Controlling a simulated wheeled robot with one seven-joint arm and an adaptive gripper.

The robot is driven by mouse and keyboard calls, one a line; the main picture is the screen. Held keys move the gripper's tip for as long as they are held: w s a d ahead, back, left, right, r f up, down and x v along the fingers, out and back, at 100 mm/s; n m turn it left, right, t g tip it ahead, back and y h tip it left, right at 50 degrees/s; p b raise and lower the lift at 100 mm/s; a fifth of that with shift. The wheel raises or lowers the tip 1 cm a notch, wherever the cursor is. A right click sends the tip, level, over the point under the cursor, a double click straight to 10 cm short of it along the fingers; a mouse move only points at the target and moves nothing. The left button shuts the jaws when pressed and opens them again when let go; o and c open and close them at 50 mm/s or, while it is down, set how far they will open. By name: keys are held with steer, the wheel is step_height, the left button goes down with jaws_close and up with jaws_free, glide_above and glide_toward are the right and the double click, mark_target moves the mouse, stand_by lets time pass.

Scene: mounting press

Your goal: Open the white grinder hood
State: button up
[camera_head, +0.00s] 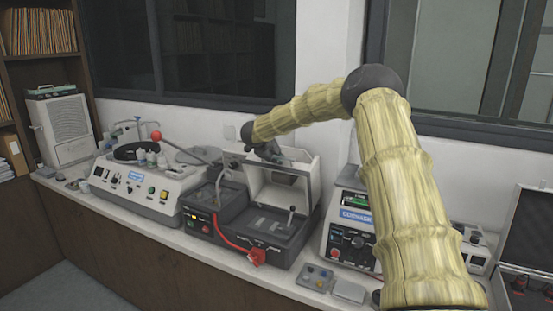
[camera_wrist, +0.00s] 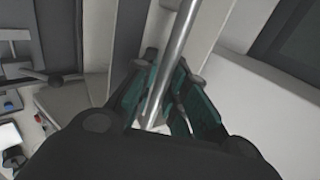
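The white grinder hood (camera_head: 285,188) is on the dark grey machine (camera_head: 262,235) in the middle of the bench. It stands tilted up, with the dark work surface under it exposed. My gripper (camera_head: 275,152) is at the hood's upper edge, reaching in from behind and above; its fingertips are small and partly hidden in the head view. In the wrist view, the dark green finger pads (camera_wrist: 172,70) are drawn close on both sides of a grey metal bar (camera_wrist: 176,48), which looks like the hood's handle. Pale panels lie beside it.
A red lever (camera_head: 255,256) sticks out at the machine's front. A white machine with bottles (camera_head: 140,185) stands left, and a white control unit (camera_head: 350,225) stands close on the right. The wall and window are just behind. An open dark case (camera_head: 527,240) is far right.

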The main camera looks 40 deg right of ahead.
steer(key=shift+o, duration=1.3)
steer(key=shift+a+r, duration=0.1)
steer(key=shift+a, duration=0.05)
steer(key=v, duration=1.1)
steer(key=shift+a+r, duration=0.3)
steer(key=shift+s, duration=0.15)
